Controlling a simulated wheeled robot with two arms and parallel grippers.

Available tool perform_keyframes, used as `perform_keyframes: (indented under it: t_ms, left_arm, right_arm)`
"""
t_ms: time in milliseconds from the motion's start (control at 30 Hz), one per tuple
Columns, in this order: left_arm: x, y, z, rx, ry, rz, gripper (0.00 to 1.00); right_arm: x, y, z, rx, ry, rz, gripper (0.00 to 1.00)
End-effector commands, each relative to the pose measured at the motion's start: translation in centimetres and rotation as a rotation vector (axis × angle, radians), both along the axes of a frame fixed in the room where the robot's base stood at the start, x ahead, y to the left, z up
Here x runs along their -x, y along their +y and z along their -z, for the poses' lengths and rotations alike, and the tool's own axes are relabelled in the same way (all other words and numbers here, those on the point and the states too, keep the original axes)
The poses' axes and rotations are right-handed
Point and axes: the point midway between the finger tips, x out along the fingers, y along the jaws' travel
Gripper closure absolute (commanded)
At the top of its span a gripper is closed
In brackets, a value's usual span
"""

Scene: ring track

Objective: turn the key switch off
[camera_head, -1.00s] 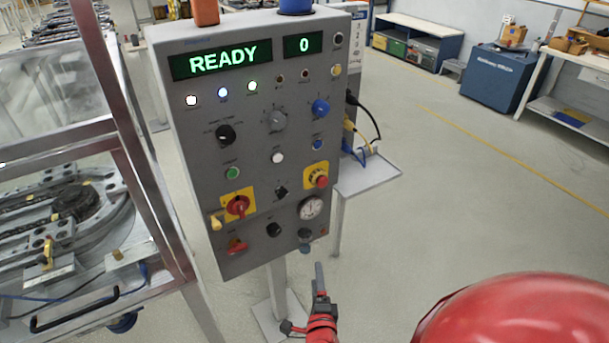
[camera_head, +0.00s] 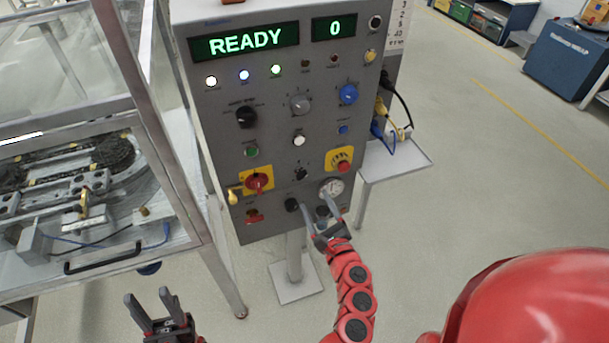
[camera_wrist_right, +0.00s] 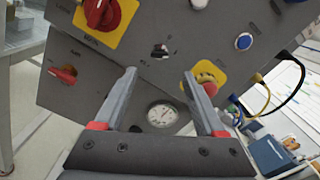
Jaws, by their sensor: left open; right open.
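The grey control panel (camera_head: 272,140) stands upright ahead of me and its display reads READY and 0. What looks like the key switch, a small dark fitting (camera_head: 301,173), sits low on the panel between the red rotary switch and the red mushroom button; it also shows in the right wrist view (camera_wrist_right: 159,50). My right gripper (camera_head: 319,208) is open and empty at the panel's lower edge, below that fitting. In the right wrist view the open fingers (camera_wrist_right: 160,75) point towards it, apart from it. My left gripper (camera_head: 148,297) is open and empty, low at the left, away from the panel.
A red rotary switch (camera_head: 258,182) on yellow and a red mushroom button (camera_head: 343,167) flank the fitting. A round gauge (camera_wrist_right: 162,114) sits below. A framed machine enclosure (camera_head: 175,160) stands left; a small side shelf (camera_head: 400,160) is right.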

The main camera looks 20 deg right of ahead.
Motion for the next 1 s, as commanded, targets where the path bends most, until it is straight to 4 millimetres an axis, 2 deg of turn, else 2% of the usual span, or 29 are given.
perform_keyframes:
  t_ms: [100,300,500,700,967,1000]
  left_arm:
    - [0.0,0.0,-0.9,0.000,0.000,0.000,0.50]
    - [0.0,0.0,-1.7,0.000,0.000,0.000,0.50]
    - [0.0,0.0,-2.1,0.000,0.000,0.000,0.50]
    - [0.0,0.0,-2.1,0.000,0.000,0.000,0.50]
    - [0.0,0.0,-2.1,0.000,0.000,0.000,0.50]
    - [0.0,0.0,-2.1,0.000,0.000,0.000,0.50]
  right_arm:
    - [-2.6,0.1,-0.4,0.002,-0.003,-0.004,0.28]
    - [-6.3,0.3,-0.2,0.001,0.001,-0.003,0.28]
    - [-8.8,0.3,-0.1,0.000,0.000,0.000,0.28]
    - [-9.8,0.4,0.1,0.001,0.003,-0.001,0.28]
    - [-9.9,0.3,0.1,0.001,0.003,0.001,0.28]
    - [-9.9,0.4,0.1,0.001,0.003,0.001,0.35]
